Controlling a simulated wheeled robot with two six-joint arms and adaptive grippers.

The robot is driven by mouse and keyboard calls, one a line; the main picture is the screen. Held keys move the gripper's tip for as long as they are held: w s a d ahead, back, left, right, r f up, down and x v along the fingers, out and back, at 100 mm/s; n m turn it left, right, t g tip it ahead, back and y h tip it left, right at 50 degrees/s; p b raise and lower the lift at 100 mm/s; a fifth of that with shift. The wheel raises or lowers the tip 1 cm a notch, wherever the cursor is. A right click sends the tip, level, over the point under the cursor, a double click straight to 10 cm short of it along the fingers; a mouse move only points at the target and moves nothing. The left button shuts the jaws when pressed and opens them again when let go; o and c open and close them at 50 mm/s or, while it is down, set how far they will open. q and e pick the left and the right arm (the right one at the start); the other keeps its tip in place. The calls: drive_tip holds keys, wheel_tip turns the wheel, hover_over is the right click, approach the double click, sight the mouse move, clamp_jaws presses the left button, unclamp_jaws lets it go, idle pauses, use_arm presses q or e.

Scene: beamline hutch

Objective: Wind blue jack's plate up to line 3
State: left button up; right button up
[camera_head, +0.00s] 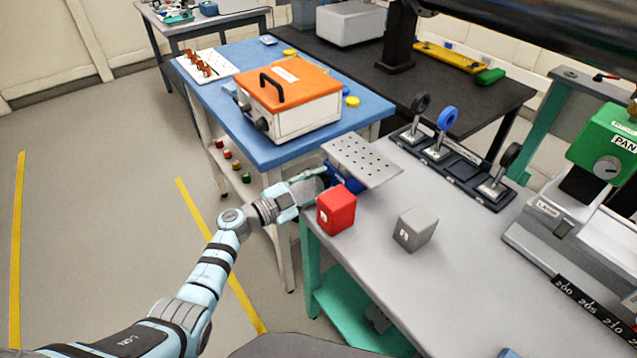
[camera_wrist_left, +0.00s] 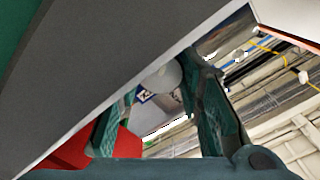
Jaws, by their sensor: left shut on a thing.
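The blue jack (camera_head: 344,181) stands at the left end of the grey bench, under its flat metal plate (camera_head: 362,160) with rows of holes. My left gripper (camera_head: 312,186) is at the jack's left side, by the bench edge, shut on the jack's knob. In the left wrist view a round grey knob (camera_wrist_left: 165,79) shows between my two dark green fingers (camera_wrist_left: 160,118). Any line marks on the jack are hidden or too small to read. My right gripper is not in view.
A red block (camera_head: 337,210) and a grey block (camera_head: 415,229) stand close in front of the jack. A rack with round posts (camera_head: 455,170) lies behind. A blue table with an orange-lidded box (camera_head: 290,100) stands beyond. The bench front is clear.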

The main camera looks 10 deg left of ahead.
use_arm(q)
drive_tip(key=o, duration=1.2)
drive_tip(key=shift+c, duration=0.2)
